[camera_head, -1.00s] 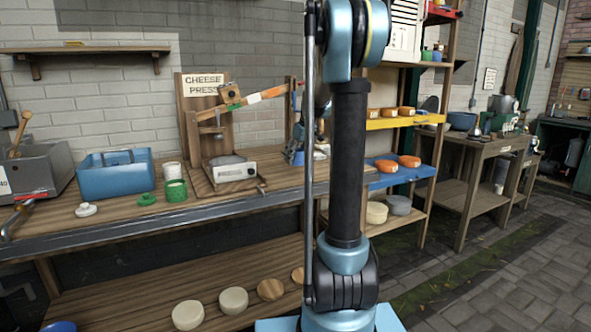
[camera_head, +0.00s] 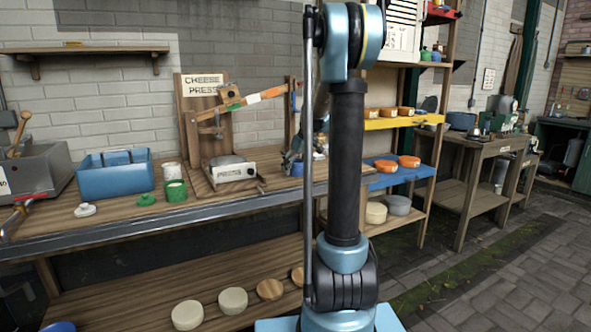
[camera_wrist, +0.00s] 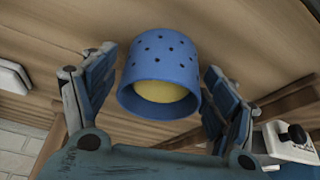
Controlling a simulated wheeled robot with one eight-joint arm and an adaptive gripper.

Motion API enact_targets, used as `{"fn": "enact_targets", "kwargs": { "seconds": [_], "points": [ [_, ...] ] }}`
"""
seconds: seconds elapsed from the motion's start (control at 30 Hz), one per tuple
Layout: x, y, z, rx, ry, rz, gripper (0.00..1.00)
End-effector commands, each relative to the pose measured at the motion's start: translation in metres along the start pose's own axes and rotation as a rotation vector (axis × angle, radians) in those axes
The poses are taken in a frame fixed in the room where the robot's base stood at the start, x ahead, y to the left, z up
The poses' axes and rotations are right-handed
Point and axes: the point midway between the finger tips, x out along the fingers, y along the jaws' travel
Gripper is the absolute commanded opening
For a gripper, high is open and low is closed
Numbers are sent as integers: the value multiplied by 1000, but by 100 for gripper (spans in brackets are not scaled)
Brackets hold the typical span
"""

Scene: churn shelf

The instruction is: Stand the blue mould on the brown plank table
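The blue mould (camera_wrist: 160,75) is a short cup with rows of small holes and something yellow inside. The fingers are spread on either side, with a gap visible at the right; contact at the left is unclear. In the head view a small blue part of the mould (camera_head: 297,169) shows on the plank-topped press bench (camera_head: 110,225), mostly hidden by my arm. A brown plank table (camera_head: 490,150) stands at the right.
The cheese press (camera_head: 233,170) is close to the left of my gripper. A blue tub (camera_head: 115,178), green cup (camera_head: 176,190) and white lid (camera_head: 85,210) are further left. A shelf rack (camera_head: 400,175) with cheeses is right of the bench. Paved floor is open at right.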

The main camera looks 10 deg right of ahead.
Motion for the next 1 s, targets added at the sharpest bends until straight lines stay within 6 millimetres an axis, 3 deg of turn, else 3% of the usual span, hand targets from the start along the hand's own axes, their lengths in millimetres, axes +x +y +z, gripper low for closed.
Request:
{"fn": "enact_targets", "kwargs": {
  "seconds": [0.37, 1.0],
  "points": [
    [-7, 1, 0, 1, 0, 0, 79],
    [-111, 2, 1, 2, 0, 1, 79]
  ]
}}
